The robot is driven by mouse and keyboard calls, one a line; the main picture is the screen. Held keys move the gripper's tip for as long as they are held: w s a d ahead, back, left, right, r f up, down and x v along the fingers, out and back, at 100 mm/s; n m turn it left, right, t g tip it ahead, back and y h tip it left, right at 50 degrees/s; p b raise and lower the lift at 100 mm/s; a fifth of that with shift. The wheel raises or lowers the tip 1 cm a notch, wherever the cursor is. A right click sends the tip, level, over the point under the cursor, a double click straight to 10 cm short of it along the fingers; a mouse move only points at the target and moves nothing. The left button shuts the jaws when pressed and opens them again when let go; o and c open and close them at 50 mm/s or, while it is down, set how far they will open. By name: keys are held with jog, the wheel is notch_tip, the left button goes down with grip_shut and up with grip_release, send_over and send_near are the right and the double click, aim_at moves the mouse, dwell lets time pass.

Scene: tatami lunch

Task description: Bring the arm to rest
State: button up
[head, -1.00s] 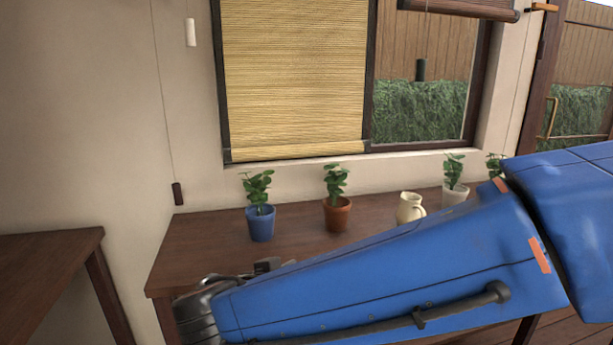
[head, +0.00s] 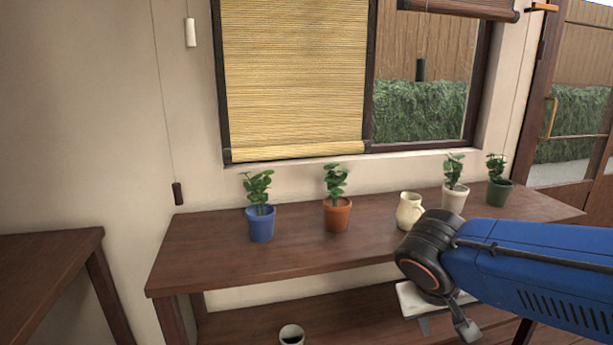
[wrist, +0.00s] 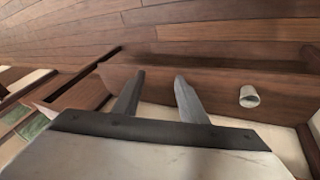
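My arm (head: 540,270), blue with a dark wrist joint, reaches in from the right in the head view. My gripper (head: 445,326) hangs below the wrist joint, in front of the right part of the wooden bench, and is partly hidden there. In the wrist view my gripper (wrist: 160,76) has its two grey fingers apart with nothing between them, so it is open and empty.
The bench (head: 190,250) bears a blue pot (head: 261,224), a terracotta pot (head: 337,215), a cream jug (head: 409,211), a white pot (head: 453,199) and a green pot (head: 498,193). A cup (head: 291,334) stands on the lower shelf. Another table (head: 45,260) is at left.

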jog(key=s+d+f+t+y, duration=0.1)
jog(key=s+d+y, duration=0.2)
jog(key=s, duration=0.3)
jog(key=shift+s+f+y, duration=0.15)
jog(key=shift+s+y, duration=0.15)
jog(key=shift+y, duration=0.2)
jog(key=shift+c, duration=0.3)
dwell(1.4)
